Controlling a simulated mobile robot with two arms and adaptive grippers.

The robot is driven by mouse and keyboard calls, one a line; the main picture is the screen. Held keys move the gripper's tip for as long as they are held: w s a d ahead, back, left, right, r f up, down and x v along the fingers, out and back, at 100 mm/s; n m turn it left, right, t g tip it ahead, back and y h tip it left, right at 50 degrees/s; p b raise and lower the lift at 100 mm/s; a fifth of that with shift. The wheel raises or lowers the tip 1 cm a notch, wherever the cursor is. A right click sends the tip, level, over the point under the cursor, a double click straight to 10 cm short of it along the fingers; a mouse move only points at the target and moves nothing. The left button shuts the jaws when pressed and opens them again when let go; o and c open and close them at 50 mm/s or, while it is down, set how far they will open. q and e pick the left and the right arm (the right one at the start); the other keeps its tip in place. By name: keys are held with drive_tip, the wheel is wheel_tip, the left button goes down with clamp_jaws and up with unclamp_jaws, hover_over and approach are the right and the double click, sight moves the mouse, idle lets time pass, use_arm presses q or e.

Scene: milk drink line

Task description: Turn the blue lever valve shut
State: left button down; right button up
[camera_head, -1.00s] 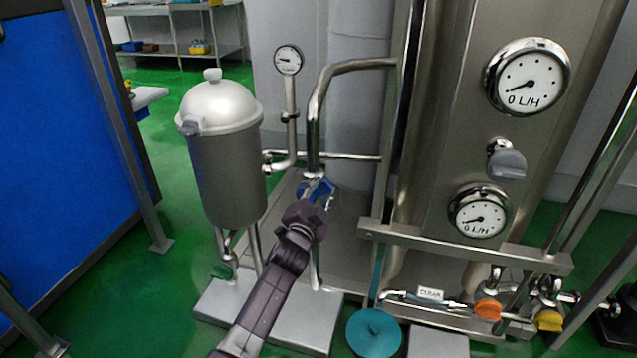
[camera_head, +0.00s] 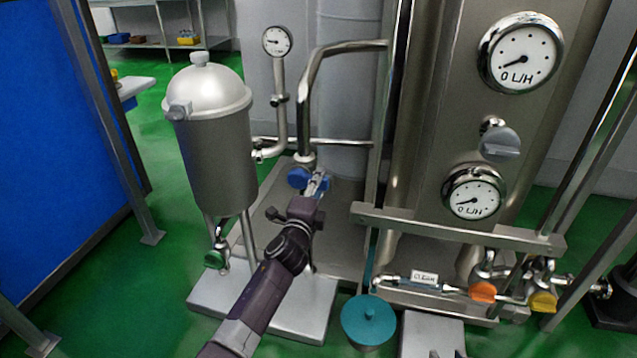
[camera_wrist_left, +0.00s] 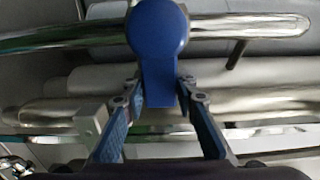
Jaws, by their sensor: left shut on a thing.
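The blue lever valve (camera_head: 299,178) sits on the steel pipe between the grey filter vessel and the tank. In the left wrist view its round blue hub and flat handle (camera_wrist_left: 158,50) show, with the handle end between the two fingers. My left gripper (camera_head: 319,182) is shut on this handle, just right of the hub in the head view. In the left wrist view the left gripper's fingers (camera_wrist_left: 158,104) flank the handle. The fingers partly hide the handle in the head view. My right gripper is not in view.
The grey vessel (camera_head: 222,160) stands left of the valve, with a pressure gauge (camera_head: 277,40) above it. The steel tank (camera_head: 440,120) with flow gauges is on the right. Orange (camera_head: 482,291), yellow (camera_head: 543,301) and teal (camera_head: 368,318) parts lie low at the front.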

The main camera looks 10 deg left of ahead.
use_arm(q)
drive_tip(key=shift+f, duration=0.1)
idle(0.3)
drive_tip(key=c, duration=1.5)
unclamp_jaws()
drive_tip(key=shift+s, duration=0.1)
drive_tip(key=s, duration=1.1)
drive_tip(key=shift+s+a, duration=0.2)
drive_tip(key=shift+s, duration=0.2)
